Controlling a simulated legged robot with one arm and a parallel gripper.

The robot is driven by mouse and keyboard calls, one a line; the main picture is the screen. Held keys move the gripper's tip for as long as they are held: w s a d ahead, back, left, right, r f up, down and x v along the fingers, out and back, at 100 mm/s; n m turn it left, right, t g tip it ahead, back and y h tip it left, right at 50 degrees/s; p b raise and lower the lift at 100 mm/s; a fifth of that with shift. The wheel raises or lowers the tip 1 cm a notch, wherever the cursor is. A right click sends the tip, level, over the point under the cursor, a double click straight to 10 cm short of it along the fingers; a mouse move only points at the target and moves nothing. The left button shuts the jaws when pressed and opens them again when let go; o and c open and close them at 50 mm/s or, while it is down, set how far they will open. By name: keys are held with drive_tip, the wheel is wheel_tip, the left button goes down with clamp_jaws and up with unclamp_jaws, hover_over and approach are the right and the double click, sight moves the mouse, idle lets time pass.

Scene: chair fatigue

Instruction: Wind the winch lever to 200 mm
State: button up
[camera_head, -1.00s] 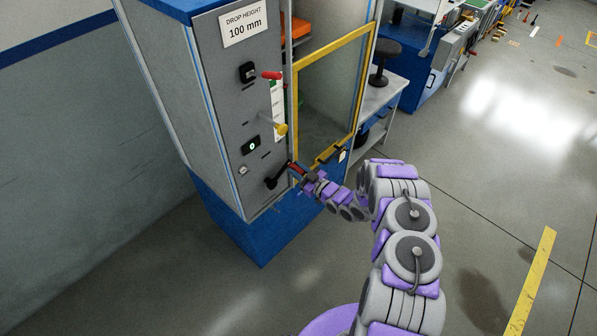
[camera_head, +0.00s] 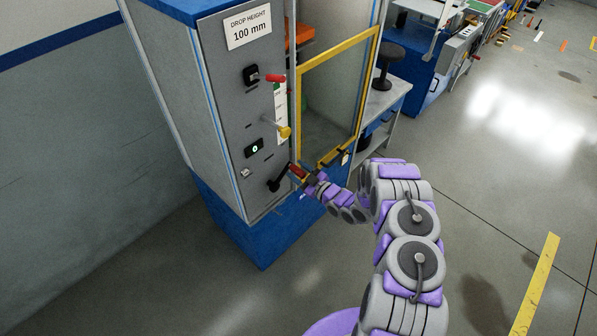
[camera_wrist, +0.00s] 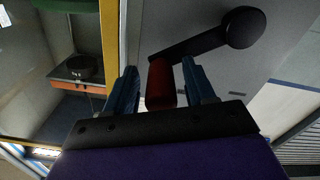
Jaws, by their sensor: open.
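The winch lever (camera_head: 279,183) is a black crank low on the grey front panel of the test machine, with a red grip (camera_head: 298,171) at its outer end. The crank slopes up to the right from its hub. In the wrist view the black crank arm (camera_wrist: 200,40) runs from its round hub to the red grip (camera_wrist: 160,84). My gripper (camera_wrist: 163,88) is open, with one blue finger on each side of the red grip. The right finger is close to the grip; contact cannot be told. The sign (camera_head: 248,27) reads "DROP HEIGHT 100 mm".
A yellow-framed door (camera_head: 336,55) stands right of the panel. A grey bench (camera_head: 384,100) stands beyond it. Open floor lies to the right.

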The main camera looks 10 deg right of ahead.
drive_tip(key=p+v, duration=0.1)
drive_tip(key=v, duration=1.6)
drive_tip(key=shift+d, duration=0.15)
drive_tip(key=shift+s, duration=0.1)
